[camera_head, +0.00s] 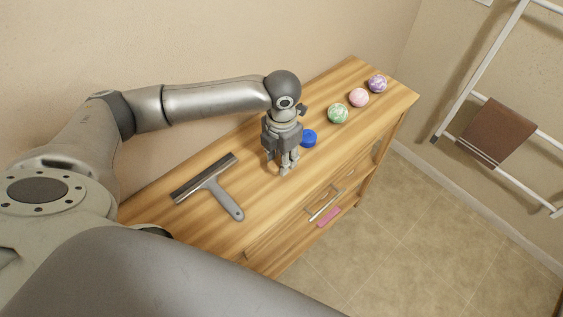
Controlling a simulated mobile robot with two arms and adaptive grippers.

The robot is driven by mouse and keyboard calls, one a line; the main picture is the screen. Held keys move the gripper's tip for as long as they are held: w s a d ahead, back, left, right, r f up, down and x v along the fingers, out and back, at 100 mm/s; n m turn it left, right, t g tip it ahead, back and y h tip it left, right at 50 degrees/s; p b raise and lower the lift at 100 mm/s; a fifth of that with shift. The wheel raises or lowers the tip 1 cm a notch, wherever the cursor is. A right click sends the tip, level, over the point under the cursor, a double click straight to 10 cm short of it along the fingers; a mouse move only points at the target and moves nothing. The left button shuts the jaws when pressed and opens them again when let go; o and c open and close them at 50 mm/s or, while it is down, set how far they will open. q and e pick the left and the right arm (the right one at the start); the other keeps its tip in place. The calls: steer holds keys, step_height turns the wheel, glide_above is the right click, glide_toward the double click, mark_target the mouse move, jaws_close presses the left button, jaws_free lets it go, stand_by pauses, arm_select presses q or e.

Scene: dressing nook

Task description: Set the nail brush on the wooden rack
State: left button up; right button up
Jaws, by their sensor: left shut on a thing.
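My left gripper (288,166) points down over the middle of a wooden cabinet top (258,205), which has slats or a striped grain. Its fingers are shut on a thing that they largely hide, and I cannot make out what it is. I cannot pick out the nail brush for certain. A blue round object (309,138) shows just right of the gripper and is partly hidden by it. No separate wooden rack is clear to me. My right gripper is not in view.
A grey squeegee (216,185) lies left of the gripper. Green (338,113), pink (359,97) and purple (377,83) balls stand at the far right end. A pink bar (328,217) shows low by the front handle (323,207). A white ladder rail holds a brown towel (496,130).

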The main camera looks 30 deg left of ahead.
arm_select(q)
step_height(320, 180, down, 2)
steer(key=shift+a+f+p, duration=0.1)
steer(key=shift+f+p, duration=0.1)
steer(key=shift+p, duration=0.4)
steer(key=shift+f, duration=0.4)
steer(key=shift+f, duration=0.1)
steer(key=o, duration=1.1)
